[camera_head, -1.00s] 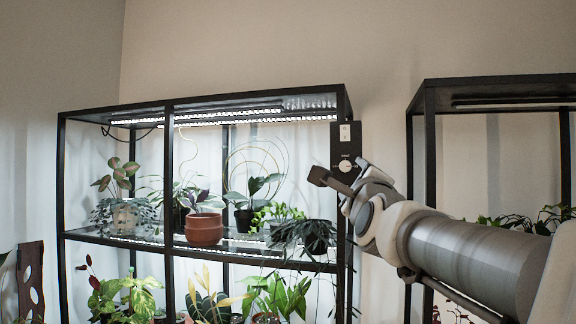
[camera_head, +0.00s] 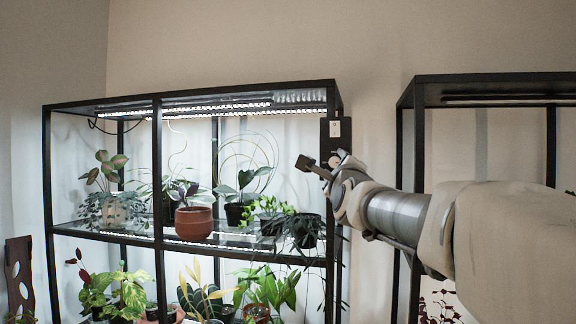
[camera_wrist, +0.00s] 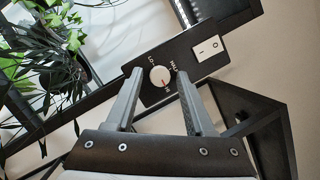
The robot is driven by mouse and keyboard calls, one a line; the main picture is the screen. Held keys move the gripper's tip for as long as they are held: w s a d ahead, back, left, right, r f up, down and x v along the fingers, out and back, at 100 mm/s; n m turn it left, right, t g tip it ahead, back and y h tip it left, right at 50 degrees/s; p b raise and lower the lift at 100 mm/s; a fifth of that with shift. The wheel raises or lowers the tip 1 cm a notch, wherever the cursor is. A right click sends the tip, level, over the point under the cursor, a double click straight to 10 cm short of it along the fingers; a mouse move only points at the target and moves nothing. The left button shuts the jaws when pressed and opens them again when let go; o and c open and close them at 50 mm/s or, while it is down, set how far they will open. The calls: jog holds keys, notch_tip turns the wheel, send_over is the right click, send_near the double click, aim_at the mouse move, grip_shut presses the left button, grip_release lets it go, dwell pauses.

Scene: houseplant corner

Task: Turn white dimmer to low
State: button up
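The white dimmer knob (camera_wrist: 160,77) sits on a black control panel (camera_wrist: 153,97) in the wrist view. Its red mark points down toward a label near the lower right edge of the knob, away from LOW at the upper left; HALF is at the upper right. In the head view the panel (camera_head: 324,132) is on the right post of the lit shelf, and the knob (camera_head: 335,160) is partly hidden by my gripper (camera_head: 322,164). My gripper (camera_wrist: 159,73) is open, one finger on each side of the knob in the wrist view. I cannot tell whether they touch it.
A white rocker switch (camera_wrist: 208,47) is beside the knob on the same panel. Potted plants, including a terracotta pot (camera_head: 194,223), fill the lit shelf (camera_head: 150,104). Leaves (camera_wrist: 60,40) hang close by the panel. A second black rack (camera_head: 408,150) stands to the right.

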grip_shut()
